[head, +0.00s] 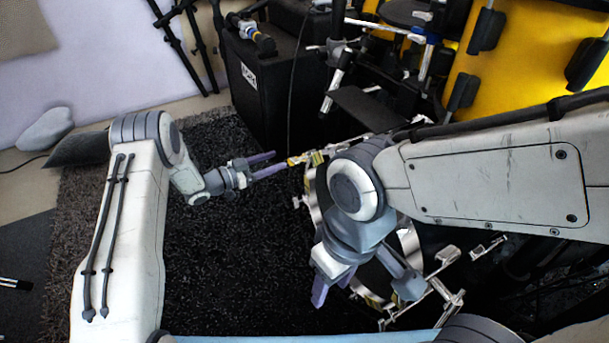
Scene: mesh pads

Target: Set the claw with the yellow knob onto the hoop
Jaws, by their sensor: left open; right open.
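The hoop (315,207) is a shiny metal ring low on the dark rug, partly hidden behind my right arm. A small yellow-tipped piece (293,161), which looks like the claw with the yellow knob, is at the hoop's upper left edge. I cannot tell whether it touches the hoop. My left gripper (279,162) is open, its purple fingers pointing right, with their tips close to the yellow piece. I see no clear grip on it. My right gripper (333,293) is open and points down over the hoop's lower left side.
Metal fittings (445,290) stick out at the hoop's lower right. A black box (262,85) and dark stands are behind. A large yellow drum (535,60) is at the upper right. The dark rug (235,260) is clear left of the hoop.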

